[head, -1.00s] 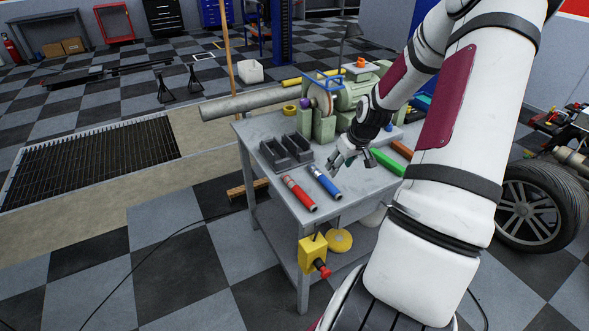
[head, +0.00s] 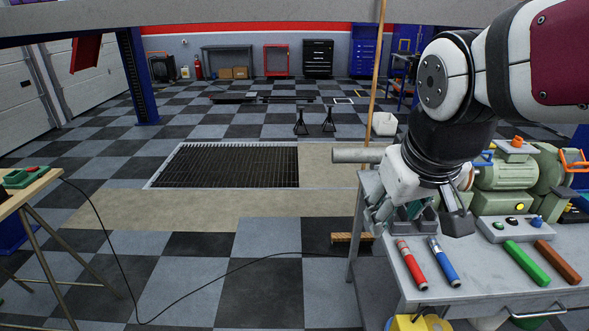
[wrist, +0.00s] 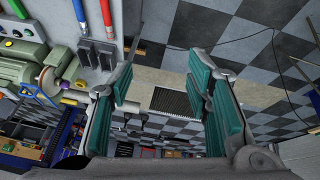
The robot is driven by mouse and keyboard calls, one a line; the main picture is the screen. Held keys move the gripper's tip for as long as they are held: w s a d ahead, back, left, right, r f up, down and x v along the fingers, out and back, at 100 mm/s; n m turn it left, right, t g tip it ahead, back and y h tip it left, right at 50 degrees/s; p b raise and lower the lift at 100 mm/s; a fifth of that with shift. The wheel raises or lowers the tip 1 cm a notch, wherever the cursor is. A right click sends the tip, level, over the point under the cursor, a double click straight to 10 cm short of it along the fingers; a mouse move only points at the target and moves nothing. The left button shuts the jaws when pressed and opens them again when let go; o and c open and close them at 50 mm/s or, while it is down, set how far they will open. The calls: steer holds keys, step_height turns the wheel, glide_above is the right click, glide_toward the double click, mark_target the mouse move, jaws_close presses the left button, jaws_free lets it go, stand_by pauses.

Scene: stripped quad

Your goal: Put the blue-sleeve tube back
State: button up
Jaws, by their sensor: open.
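The blue-sleeve tube (head: 444,262) lies on the grey bench top, right of a red-sleeve tube (head: 411,265). In the wrist view the blue tube (wrist: 79,15) and red tube (wrist: 107,18) show at the top left. Two dark slotted holders (wrist: 84,52) sit beyond the tubes' ends; in the head view my gripper mostly hides them. My gripper (head: 418,220) is open and empty, in front of the holders in the head view and apart from both tubes. Its teal-padded fingers (wrist: 164,88) are spread wide in the wrist view.
A green bar (head: 527,263) and a brown bar (head: 558,262) lie right of the tubes. A green bench grinder (head: 505,172) and a grey switch box (head: 515,229) stand behind them. A grey pipe (head: 358,155) sticks out left. The floor left of the bench (head: 572,292) is largely clear.

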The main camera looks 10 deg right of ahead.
steer(key=s+a+r+y, duration=0.1)
steer(key=s+a, duration=0.4)
steer(key=s, duration=0.1)
steer(key=shift+t+y, duration=0.3)
steer(key=shift+d, duration=0.2)
stand_by(1.2)
